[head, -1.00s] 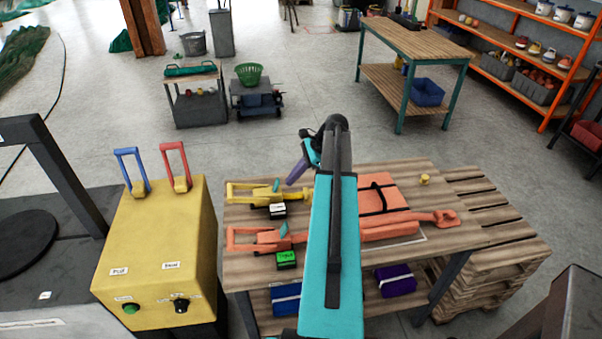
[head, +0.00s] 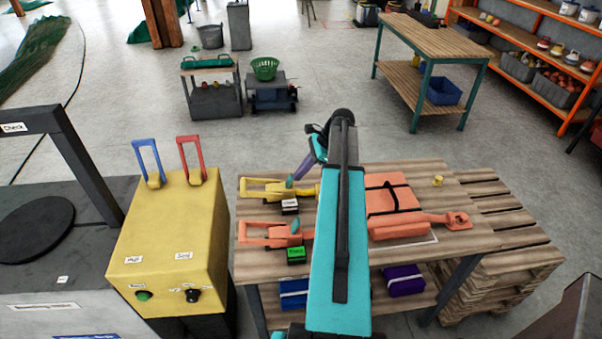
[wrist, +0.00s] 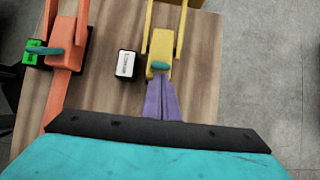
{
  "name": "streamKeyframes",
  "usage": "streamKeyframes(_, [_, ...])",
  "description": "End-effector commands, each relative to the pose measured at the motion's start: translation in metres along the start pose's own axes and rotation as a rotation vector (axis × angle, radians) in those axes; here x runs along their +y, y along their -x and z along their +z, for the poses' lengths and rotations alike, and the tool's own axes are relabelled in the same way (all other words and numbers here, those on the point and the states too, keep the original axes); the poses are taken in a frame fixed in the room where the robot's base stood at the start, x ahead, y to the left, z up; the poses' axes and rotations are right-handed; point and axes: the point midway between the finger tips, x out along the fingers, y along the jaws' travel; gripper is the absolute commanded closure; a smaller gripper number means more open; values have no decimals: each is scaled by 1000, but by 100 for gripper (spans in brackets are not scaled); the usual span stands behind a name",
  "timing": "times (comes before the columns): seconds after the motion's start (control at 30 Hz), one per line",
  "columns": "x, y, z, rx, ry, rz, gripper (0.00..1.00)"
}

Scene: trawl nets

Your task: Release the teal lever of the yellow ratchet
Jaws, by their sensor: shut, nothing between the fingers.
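The yellow ratchet (head: 262,189) lies at the far left of the wooden bench, with its small teal lever (head: 289,181) on its body. In the wrist view, the yellow ratchet (wrist: 161,40) has its frame pointing up the picture and the teal lever (wrist: 160,66) across its body. My gripper (head: 297,177) has purple fingers, which are shut and empty. In the wrist view, my gripper's tips (wrist: 160,77) are right beside the teal lever; I cannot tell whether they touch it. My fingers hide the ratchet's lower part there.
An orange ratchet (head: 260,242) with its own teal lever (head: 295,226) lies nearer me. A black box with a white label (head: 290,206) and one with a green label (head: 296,254) sit beside the ratchets. An orange strapped block (head: 392,184) is to the right. A yellow control box (head: 165,232) stands left.

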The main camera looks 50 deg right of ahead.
Motion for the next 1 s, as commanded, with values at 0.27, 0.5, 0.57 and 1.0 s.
streamKeyframes(0.27, [0, 1, 3, 46, 1, -1, 100])
streamKeyframes(0.5, [0, 1, 4, 82, 0, -1, 100])
streamKeyframes(0.57, [0, 1, 4, 92, 0, -1, 100])
streamKeyframes(1.0, [0, 2, 7, 164, -1, -1, 100])
